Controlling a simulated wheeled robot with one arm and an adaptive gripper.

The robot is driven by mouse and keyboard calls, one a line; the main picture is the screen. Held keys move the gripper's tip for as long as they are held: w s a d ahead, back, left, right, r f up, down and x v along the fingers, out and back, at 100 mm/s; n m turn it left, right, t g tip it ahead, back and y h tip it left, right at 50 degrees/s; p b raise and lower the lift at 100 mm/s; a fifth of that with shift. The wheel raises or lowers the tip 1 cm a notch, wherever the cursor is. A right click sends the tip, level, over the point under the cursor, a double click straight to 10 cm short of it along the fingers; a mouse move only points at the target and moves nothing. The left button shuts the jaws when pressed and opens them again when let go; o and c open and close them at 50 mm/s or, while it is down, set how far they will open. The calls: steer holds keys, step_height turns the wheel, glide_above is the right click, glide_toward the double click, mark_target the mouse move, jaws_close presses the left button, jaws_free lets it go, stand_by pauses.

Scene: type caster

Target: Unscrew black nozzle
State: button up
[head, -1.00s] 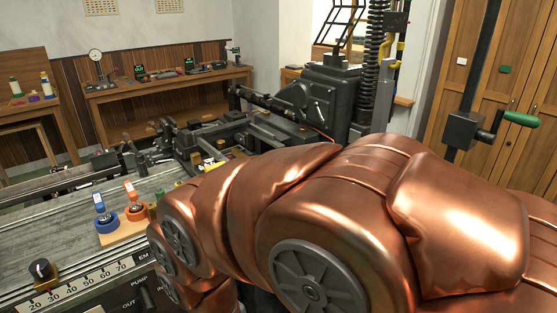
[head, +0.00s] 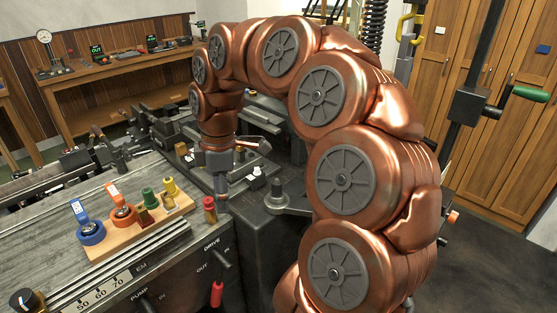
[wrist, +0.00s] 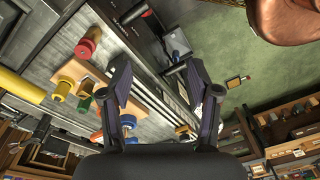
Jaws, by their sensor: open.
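My gripper (head: 221,188) points down over the machine, just right of the wooden block in the head view. In the wrist view its two dark fingers (wrist: 162,88) are spread apart with nothing between them. I cannot pick out the black nozzle with certainty. Neither is clear enough to name as the nozzle.
A wooden block (head: 150,226) holds blue, orange, green and yellow items. A red-capped piece (head: 209,209) stands between it and my gripper. A red-handled lever (head: 217,292) juts from the front panel. A green-handled crank (head: 530,94) is at right.

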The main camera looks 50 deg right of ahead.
steer(key=w+d+n, duration=0.3)
steer(key=d, duration=0.9)
glide_above(277, 182)
steer(key=d, duration=0.1)
step_height(277, 182, down, 3)
steer(key=shift+f+n, duration=0.15)
steer(key=shift+n, duration=0.25)
steer(key=shift+a+f+p, duration=0.15)
steer(key=shift+f+p, duration=0.25)
steer(key=shift+f, duration=0.85)
steer(key=shift+a+f+p, duration=0.2)
steer(key=shift+f+p, duration=0.15)
steer(key=shift+f, duration=0.9)
steer(key=shift+a+f+p, duration=0.15)
steer(key=shift+f+p, duration=0.25)
steer(key=shift+f, duration=0.85)
steer(key=shift+c, duration=0.3)
jaws_close()
steer(key=shift+c, duration=1.5)
jaws_free()
